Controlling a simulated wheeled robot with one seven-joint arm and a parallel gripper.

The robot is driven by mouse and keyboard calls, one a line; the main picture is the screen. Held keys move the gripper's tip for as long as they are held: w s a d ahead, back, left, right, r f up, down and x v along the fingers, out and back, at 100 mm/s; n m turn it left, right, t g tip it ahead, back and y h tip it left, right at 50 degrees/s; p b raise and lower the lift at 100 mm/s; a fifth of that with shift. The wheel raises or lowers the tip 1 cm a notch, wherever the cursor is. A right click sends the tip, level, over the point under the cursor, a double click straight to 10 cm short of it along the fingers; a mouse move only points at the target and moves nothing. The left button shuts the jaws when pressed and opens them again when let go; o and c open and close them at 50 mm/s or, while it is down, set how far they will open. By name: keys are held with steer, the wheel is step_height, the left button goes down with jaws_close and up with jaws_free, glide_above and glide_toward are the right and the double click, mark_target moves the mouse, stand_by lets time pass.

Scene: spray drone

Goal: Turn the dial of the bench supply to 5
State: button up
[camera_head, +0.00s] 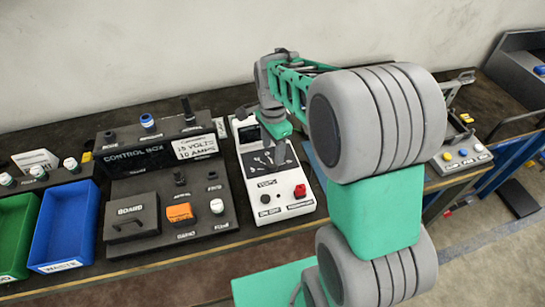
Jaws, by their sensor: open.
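A white unit (285,196) with a dark sloped panel, a black knob (264,198) and a red button (300,191) stands near the middle of the bench. It may be the bench supply; its small lettering is too small to read. My gripper (275,146) is over the upper part of this unit, pointing down. It is open and seems to hold nothing. It hides part of the unit's upper face, so any dial there and its setting cannot be made out. Whether the fingers touch the unit is unclear.
A black control box (130,158) with upright knobs stands left of the white unit. Blue (66,225) and green (15,235) bins sit at the far left. A grey box (463,158) with coloured buttons is at right. My arm hides the bench between.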

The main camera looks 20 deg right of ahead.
mark_target(273, 163)
step_height(273, 163, down, 6)
steer(key=shift+r+p, duration=0.1)
steer(key=shift+p, duration=0.3)
jaws_close()
stand_by(0.3)
